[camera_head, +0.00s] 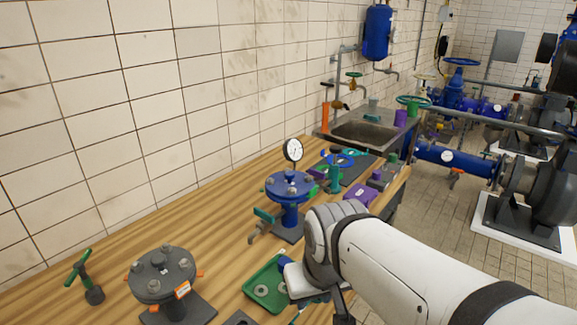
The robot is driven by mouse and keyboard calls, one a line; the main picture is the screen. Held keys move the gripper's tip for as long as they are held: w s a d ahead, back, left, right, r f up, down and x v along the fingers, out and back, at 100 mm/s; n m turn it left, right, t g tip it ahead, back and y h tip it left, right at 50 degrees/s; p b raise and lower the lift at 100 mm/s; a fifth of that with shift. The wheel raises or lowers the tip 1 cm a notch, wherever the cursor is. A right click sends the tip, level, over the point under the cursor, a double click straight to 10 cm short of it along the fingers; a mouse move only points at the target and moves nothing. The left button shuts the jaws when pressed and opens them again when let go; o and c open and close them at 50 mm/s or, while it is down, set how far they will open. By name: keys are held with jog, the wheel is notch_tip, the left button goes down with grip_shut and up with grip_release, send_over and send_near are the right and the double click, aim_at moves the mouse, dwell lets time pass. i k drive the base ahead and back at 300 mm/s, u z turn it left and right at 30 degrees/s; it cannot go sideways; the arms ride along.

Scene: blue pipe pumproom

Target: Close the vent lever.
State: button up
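A blue flanged fitting (289,187) stands on the wooden bench on a dark base. A small teal lever (264,215) sticks out from its left side above a metal outlet; it looks like the vent lever, but no label confirms this. A round white-faced gauge (293,150) shows just behind the fitting. My white arm comes in from the lower right and bends down at the bench's front. My gripper (318,297) is below the wrist, right of the lever and apart from it. The wrist and the bottom edge of the picture hide its fingertips.
A green tray (264,286) with round parts lies beside my gripper. A grey flanged fitting (161,273) and a green T-handle (80,271) stand at the left front. Farther back are a teal valve (335,178), a purple block (360,195) and a sink (364,133).

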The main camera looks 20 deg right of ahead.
aim_at(316, 174)
jog(key=k, duration=1.25)
jog(key=z, duration=0.75)
jog(key=i, duration=2.05)
jog(key=u, duration=0.75)
